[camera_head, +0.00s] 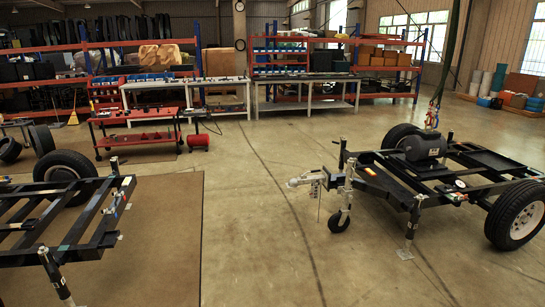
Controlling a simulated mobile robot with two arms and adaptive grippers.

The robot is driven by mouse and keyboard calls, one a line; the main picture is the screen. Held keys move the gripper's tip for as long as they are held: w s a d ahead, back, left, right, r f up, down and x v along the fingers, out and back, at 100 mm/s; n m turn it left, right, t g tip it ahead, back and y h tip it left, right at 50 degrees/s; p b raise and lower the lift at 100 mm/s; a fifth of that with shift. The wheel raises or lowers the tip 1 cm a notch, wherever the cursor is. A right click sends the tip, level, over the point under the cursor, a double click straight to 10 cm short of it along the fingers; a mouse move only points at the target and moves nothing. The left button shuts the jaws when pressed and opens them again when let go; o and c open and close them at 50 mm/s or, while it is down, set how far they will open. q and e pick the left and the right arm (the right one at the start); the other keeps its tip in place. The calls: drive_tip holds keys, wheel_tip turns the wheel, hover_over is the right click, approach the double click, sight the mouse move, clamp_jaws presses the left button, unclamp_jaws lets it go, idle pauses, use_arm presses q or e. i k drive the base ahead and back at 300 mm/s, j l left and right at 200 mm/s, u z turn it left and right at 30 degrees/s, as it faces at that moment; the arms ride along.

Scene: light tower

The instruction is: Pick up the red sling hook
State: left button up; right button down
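A dark green sling (446,60) hangs down from the top at the right. At its lower end a small red sling hook (433,106) shows just above the dark rounded unit (426,146) on the right trailer frame. The hook is small in the picture, and I cannot tell whether it is fastened to the unit. Neither of my grippers is in view.
The black trailer frame (390,184) with wheels stands at the right, its tow coupling (305,181) pointing left. Another black frame (100,232) stands at the left. A red tool cart (138,134) and benches stand behind. The middle floor (265,220) is clear.

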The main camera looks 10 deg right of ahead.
sight(431, 104)
drive_tip(key=i+j, duration=0.15)
drive_tip(key=i, duration=1.95)
drive_tip(key=i+l, duration=0.15)
drive_tip(key=i, duration=0.65)
drive_tip(key=i+l+z, duration=0.1)
drive_tip(key=i, duration=0.7)
drive_tip(key=i+l, duration=0.2)
drive_tip(key=i, duration=0.6)
drive_tip(key=i+j+u, duration=0.15)
drive_tip(key=i, duration=2.15)
drive_tip(key=i+l+z, duration=0.15)
drive_tip(key=i+z, duration=1.15)
drive_tip(key=i+j+z, duration=0.2)
drive_tip(key=z, duration=0.25)
drive_tip(key=i+j, duration=0.05)
drive_tip(key=i, duration=0.05)
